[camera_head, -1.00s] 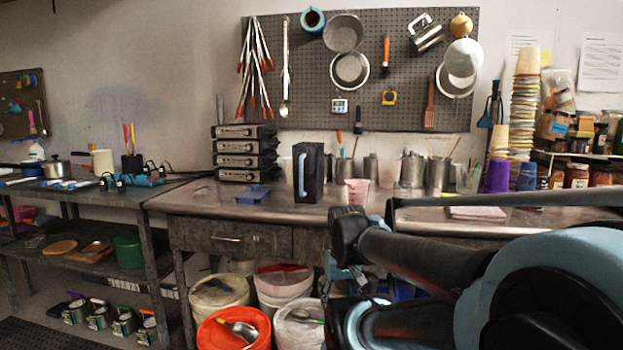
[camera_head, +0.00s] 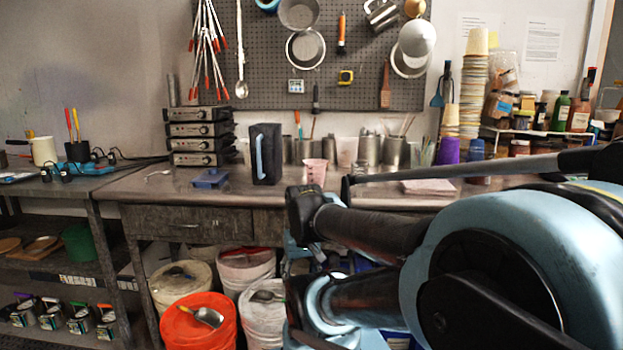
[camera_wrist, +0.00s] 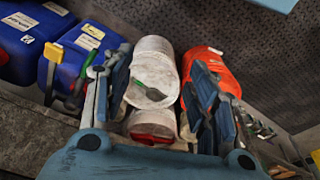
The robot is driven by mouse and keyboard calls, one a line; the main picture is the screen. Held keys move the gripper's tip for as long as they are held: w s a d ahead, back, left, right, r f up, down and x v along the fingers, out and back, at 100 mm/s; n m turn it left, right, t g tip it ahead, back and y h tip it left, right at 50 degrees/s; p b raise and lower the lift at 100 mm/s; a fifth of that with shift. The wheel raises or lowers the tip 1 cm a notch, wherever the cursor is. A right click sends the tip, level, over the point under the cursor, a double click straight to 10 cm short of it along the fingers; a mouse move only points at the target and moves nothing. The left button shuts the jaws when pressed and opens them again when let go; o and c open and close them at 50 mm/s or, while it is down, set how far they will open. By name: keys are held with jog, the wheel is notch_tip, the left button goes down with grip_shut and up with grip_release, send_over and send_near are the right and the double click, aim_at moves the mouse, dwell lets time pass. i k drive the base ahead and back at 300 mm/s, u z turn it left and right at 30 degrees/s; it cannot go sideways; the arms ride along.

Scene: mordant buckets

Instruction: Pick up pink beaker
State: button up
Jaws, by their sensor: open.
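The pink beaker (camera_head: 315,173) stands upright on the metal workbench (camera_head: 345,194) in the head view, right of a dark upright box with a pale blue handle. Part of my arm is in front of the bench and below the beaker. My gripper (camera_wrist: 152,95) shows in the wrist view with its two fingers spread wide and nothing between them touching. It points down over the buckets under the bench. The beaker is not in the wrist view, so the gripper is apart from it.
The dark box (camera_head: 266,154) and a blue tray (camera_head: 210,178) stand left of the beaker. Metal containers (camera_head: 369,150) stand behind it, and a pinkish stack (camera_head: 429,187) lies to the right. An orange bucket (camera_head: 199,322) and blue jugs (camera_wrist: 75,50) are on the floor.

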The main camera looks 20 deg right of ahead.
aim_at(315, 169)
jog(key=z, duration=1.3)
jog(key=k, duration=1.25)
jog(key=u, duration=0.65)
jog(key=i, duration=1)
